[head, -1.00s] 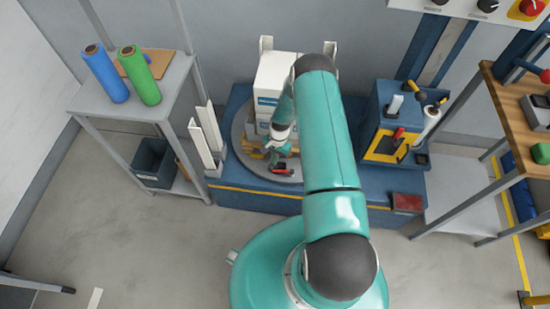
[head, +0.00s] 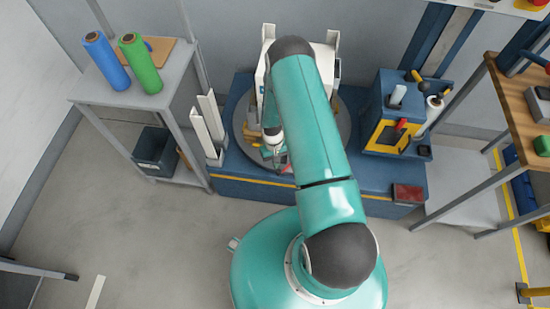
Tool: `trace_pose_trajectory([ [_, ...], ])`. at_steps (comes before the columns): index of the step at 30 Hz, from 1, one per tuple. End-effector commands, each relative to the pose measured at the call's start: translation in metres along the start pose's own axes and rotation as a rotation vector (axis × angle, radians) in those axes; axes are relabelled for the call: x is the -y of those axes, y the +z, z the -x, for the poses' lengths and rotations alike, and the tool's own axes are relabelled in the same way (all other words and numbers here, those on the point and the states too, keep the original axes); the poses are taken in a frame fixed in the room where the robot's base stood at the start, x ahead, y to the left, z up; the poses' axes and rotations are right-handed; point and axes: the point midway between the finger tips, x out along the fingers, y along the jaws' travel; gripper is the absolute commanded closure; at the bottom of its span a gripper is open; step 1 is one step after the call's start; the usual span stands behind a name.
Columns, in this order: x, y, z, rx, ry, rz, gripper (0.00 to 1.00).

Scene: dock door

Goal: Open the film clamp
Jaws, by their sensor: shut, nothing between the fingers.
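My gripper (head: 277,158) is over the front edge of the grey turntable (head: 346,133), mostly seen from above and behind my arm. Its fingers are shut with nothing between them. A small red part (head: 285,160), which looks like the film clamp, shows just beside the fingertips and is mostly hidden. I cannot tell whether gripper and red part touch, nor how the clamp stands. White boxes (head: 262,75) stacked on the turntable are largely covered by my arm.
The blue wrapping machine (head: 388,115) with yellow panel and red lever (head: 401,126) stands right of the turntable. A grey shelf (head: 150,85) with blue (head: 105,60) and green (head: 140,62) film rolls is left. White upright corner posts (head: 207,128) stand between. Floor in front is clear.

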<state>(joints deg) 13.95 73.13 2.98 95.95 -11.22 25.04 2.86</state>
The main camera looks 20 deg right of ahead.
Motion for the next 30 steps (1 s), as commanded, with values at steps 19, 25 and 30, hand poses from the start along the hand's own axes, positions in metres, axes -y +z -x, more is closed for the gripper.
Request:
trace_pose_trajectory([
  [19,-0.013,0.037,-0.009,0.001,0.117,0.474,1.00],
  [25,-0.015,0.040,-0.010,0.001,0.129,0.526,1.00],
  [30,-0.016,0.040,-0.010,0.000,0.133,0.540,1.00],
])
